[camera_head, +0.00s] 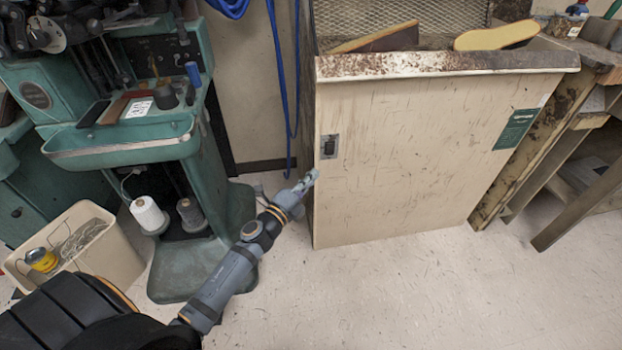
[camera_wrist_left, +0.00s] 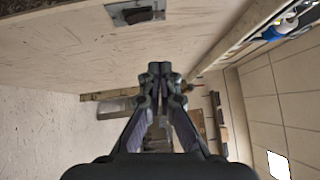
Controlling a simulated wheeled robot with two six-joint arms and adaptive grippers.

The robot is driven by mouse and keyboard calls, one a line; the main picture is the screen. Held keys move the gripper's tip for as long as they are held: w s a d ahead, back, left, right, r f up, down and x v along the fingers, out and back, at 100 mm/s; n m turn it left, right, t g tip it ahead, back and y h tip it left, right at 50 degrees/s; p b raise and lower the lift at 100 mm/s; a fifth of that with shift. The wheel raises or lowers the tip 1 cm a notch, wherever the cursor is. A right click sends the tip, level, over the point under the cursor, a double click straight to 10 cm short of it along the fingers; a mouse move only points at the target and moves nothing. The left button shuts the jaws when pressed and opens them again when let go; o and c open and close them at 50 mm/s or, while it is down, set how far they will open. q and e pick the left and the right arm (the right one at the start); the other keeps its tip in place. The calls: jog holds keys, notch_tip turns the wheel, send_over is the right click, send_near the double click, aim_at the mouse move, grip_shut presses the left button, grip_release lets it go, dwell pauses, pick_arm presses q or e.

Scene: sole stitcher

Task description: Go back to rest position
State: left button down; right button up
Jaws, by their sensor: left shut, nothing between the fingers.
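My left gripper (camera_head: 306,182) is shut and empty, held in the air in front of the left edge of a worn cream cabinet (camera_head: 420,150) in the head view. In the left wrist view my left gripper (camera_wrist_left: 160,70) shows its two fingers together at the tips, with nothing between them. My left arm reaches from the lower left of the head view toward the cabinet's lower left side. The cabinet's latch plate (camera_wrist_left: 136,12) shows at the top of the left wrist view. My right gripper does not show in either view.
A green stitching machine (camera_head: 125,135) stands at the left, with thread cones (camera_head: 148,214) on its base. A cream bin (camera_head: 85,245) sits beside it. Shoe soles (camera_head: 495,36) lie on the cabinet top. A workbench (camera_head: 570,130) is at the right. The floor (camera_head: 430,290) in front is clear.

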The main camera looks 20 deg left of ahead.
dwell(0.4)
pick_arm(q)
jog(key=s+a+f+n+g+y, duration=0.3)
jog(key=a+f+n+y, duration=0.25)
jog(key=f+n, duration=0.3)
jog(key=s+f+n+g, duration=1)
jog(key=s+f, duration=0.6)
jog(key=f, duration=0.3)
jog(key=s+d+f+n+g+h, duration=0.25)
jog(key=s+d+f+g, duration=0.2)
jog(key=s, duration=0.65)
jog(key=s+a+r+p, duration=0.1)
jog(key=s+p, duration=0.7)
jog(key=p, duration=0.4)
jog(key=s+a+r+y+p, duration=0.1)
jog(key=s+a+p, duration=0.1)
jog(key=s+p, duration=0.7)
jog(key=p, duration=0.3)
jog(key=shift+r, duration=0.4)
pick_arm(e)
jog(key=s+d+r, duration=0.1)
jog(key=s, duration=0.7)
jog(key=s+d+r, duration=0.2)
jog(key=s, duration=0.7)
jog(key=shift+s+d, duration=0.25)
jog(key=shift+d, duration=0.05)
